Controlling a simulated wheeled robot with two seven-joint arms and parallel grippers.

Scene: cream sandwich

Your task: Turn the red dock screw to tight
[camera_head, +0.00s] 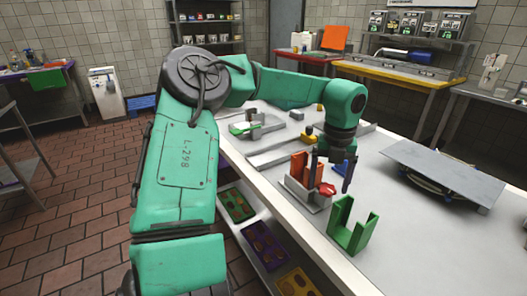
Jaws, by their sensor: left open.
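A red knob-like piece (327,189), which looks like the dock screw, sits at the right side of a small grey dock (305,196) on the white bench. An orange-red upright block (298,166) stands in the dock. My left gripper (332,178) is open and points down over the dock. One dark finger is beside the orange-red block and the other is to the right of the red knob. No grip on the knob shows. The knob is small, and how far it is turned cannot be told. My right gripper is not in view.
A green U-shaped holder (353,228) stands close in front of the dock. A grey plate (445,170) lies raised on the right of the bench (400,250). Grey rails (272,154) and a small yellow piece (307,133) are behind. Coloured trays (264,245) sit on a shelf below.

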